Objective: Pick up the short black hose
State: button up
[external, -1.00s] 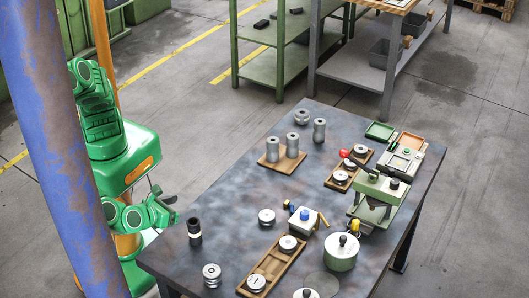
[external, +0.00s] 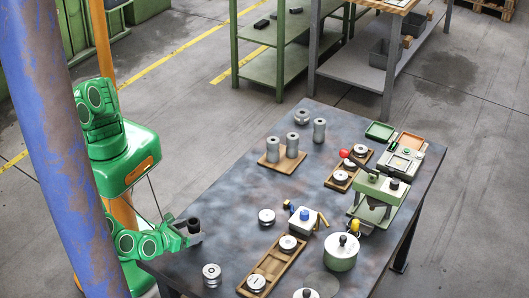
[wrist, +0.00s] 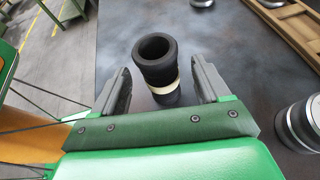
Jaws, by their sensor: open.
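The short black hose (external: 194,226) stands upright near the left edge of the dark metal table. In the wrist view the hose (wrist: 155,62) shows its open round top and a pale band around its lower part. My gripper (external: 192,236) is low over the table at the hose. In the wrist view my gripper (wrist: 163,85) is open, with one grey finger on each side of the hose. A gap shows between the hose and each finger. The hose's foot is partly hidden behind the gripper's front edge.
A stacked metal cylinder (external: 212,275) stands at the table's near side, and a metal disc (external: 266,216) lies to the right. A wooden tray (external: 270,268) with metal discs lies further right. The table top (external: 235,195) is clear beyond the hose.

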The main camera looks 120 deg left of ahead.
jog(key=shift+x, duration=1.15)
jog(key=shift+c, duration=0.4)
jog(key=c, duration=1)
jog(key=shift+r, duration=0.1)
